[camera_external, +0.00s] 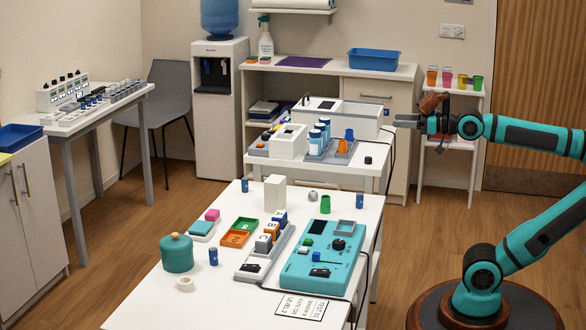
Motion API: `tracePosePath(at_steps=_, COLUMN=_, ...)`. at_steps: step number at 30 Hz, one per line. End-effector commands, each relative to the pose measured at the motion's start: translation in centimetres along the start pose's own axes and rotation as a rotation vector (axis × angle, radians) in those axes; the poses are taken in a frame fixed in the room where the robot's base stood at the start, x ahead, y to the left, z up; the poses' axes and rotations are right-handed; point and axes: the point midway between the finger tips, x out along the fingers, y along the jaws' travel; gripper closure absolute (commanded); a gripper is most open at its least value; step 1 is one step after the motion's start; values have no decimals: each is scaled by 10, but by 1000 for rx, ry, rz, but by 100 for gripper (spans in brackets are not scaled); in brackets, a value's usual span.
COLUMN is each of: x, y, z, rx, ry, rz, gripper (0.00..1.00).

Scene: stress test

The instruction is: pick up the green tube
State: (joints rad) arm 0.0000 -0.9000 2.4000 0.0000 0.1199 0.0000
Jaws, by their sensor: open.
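A small green tube (325,204) stands upright on the white table (190,295), near its back right edge. A small grey-white object (313,196) is just left of it. My gripper (398,121) is open and empty, high to the right of and beyond the tube in the picture, with its fingers pointing left. It is well apart from the tube. No part of the tube looks hidden.
A teal device (322,272) and a block rack (262,262) stand in front of the tube. A white block (275,193) and blue cylinders (359,201) are nearby. A teal pot (176,253) stands at left. A second white table (352,167) holds equipment behind.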

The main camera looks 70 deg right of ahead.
Motion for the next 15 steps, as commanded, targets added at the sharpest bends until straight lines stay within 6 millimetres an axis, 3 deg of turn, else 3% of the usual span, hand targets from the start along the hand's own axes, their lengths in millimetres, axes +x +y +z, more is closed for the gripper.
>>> tracePosePath(at_steps=11, x=1, y=0, z=0, rx=0, ry=-2, rz=0, gripper=45)
tracePosePath(at_steps=15, x=12, y=0, z=2, rx=1, ry=-52, rz=-1, gripper=45)
